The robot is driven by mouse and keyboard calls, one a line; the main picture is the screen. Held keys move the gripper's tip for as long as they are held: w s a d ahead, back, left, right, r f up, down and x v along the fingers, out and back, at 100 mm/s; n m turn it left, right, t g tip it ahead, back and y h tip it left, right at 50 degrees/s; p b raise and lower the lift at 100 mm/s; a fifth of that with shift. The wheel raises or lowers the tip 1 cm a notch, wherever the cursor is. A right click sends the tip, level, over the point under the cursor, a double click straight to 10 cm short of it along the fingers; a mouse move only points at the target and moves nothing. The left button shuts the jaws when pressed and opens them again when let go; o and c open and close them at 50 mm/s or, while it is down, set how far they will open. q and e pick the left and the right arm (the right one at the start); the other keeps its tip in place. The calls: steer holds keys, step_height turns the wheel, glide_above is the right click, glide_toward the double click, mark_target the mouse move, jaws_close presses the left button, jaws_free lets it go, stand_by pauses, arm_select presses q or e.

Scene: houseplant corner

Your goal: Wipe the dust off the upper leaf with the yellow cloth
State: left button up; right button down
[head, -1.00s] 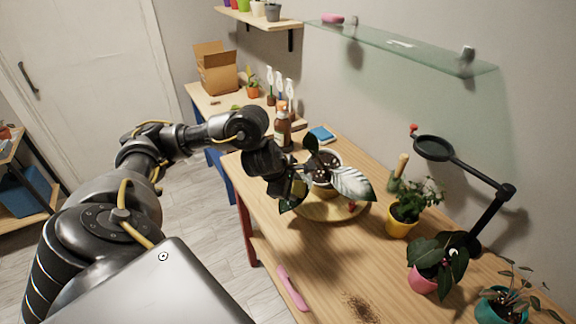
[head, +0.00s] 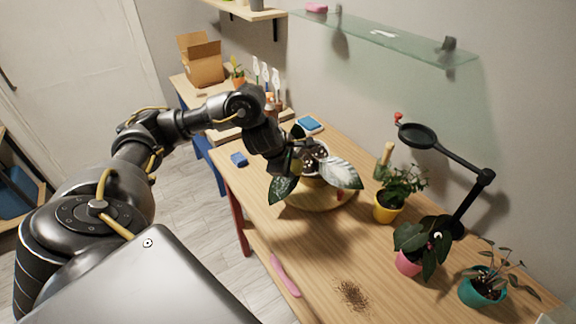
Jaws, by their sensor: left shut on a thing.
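I cannot tell for certain which is the upper leaf. My left gripper (head: 290,166) is at the plant's left side, among the leaves, its fingertips partly hidden. A dull yellowish patch of cloth (head: 297,164) shows at the fingers; the rest is hidden. My right gripper is out of view.
Right of the plant stand a yellow pot (head: 386,210), a pink pot (head: 408,263), a teal pot (head: 481,291) and a black magnifier arm (head: 455,165). A spray bottle (head: 271,104) stands behind my gripper. A soil patch (head: 352,295) and a pink tool (head: 285,275) lie in front.

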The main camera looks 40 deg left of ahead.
arm_select(q)
steer(key=p+v, duration=0.5)
steer(key=v, duration=0.1)
stand_by(0.3)
steer(key=p+v, duration=0.3)
stand_by(0.6)
stand_by(0.4)
